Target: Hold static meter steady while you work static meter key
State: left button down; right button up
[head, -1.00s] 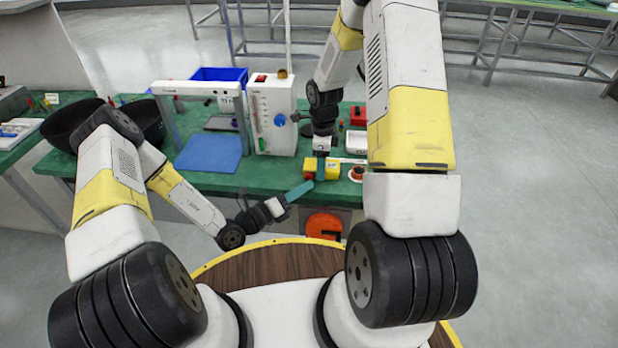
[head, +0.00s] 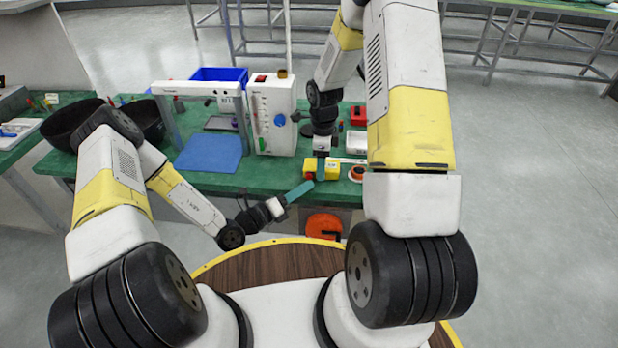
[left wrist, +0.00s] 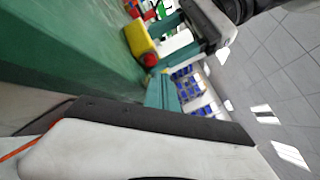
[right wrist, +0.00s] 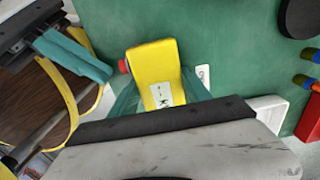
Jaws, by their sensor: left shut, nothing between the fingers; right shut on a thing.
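The static meter, a yellow box (head: 332,172) with a white label, is near the front edge of the green bench.
A white panel box with a blue knob (head: 280,119) stands behind and left of the meter. A blue mat (head: 209,153) lies farther left. An orange-and-white round item (head: 356,174) and a white tray (head: 357,142) sit right of the meter.

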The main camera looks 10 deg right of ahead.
pick_arm(q)
jog(key=shift+w, duration=0.1)
jog(key=shift+w+d, duration=0.1)
jog(key=shift+w, duration=0.25)
